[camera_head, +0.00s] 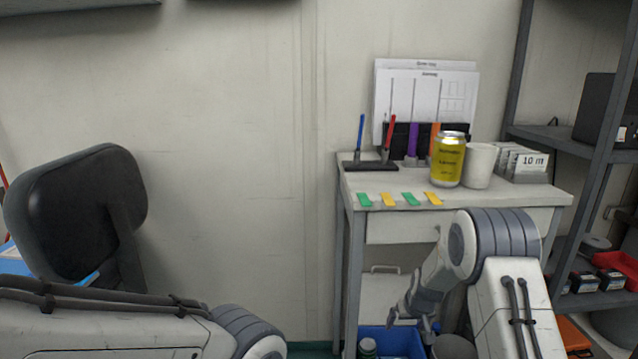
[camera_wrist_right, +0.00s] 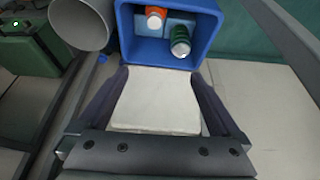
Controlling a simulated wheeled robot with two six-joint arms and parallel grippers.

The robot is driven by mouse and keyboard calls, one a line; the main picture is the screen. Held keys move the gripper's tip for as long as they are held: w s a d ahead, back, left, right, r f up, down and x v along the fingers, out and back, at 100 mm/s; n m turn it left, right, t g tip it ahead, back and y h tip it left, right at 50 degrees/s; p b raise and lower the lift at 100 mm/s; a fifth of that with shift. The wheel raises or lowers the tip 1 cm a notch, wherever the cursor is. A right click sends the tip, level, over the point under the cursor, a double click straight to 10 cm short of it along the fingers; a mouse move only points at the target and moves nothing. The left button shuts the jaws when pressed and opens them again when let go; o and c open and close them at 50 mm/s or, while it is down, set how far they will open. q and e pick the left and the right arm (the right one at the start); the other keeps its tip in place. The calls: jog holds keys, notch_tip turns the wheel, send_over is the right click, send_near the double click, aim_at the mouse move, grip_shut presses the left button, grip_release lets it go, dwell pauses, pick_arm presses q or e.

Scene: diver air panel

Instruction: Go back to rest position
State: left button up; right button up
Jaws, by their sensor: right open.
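My right arm reaches in at the lower right of the head view. Its gripper (camera_head: 408,312) points down in front of the small white desk (camera_head: 350,190), below the desktop. In the right wrist view the right gripper (camera_wrist_right: 163,85) has its two dark fingers spread apart. A pale flat surface (camera_wrist_right: 158,103) shows between them; I cannot tell whether it touches them. My left arm lies across the lower left of the head view, and its gripper is out of the picture.
A blue bin (camera_head: 400,340) with cans stands under the desk. The desktop holds a yellow can (camera_head: 447,162), a white mug (camera_head: 480,166), pens and colored tags. A black chair (camera_head: 80,205) is at left, shelving (camera_head: 600,150) at right. The wall between is clear.

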jog(key=s+a+r+p, duration=0.1)
jog(key=s+r+p, duration=0.2)
jog(key=r+p, duration=0.3)
jog(key=s+a+r+g+p, duration=0.1)
jog(key=s+r+p, duration=0.3)
jog(key=r+p, duration=0.2)
jog(key=shift+s+p, duration=0.3)
jog(key=shift+p, duration=0.05)
jog(key=shift+a, duration=0.15)
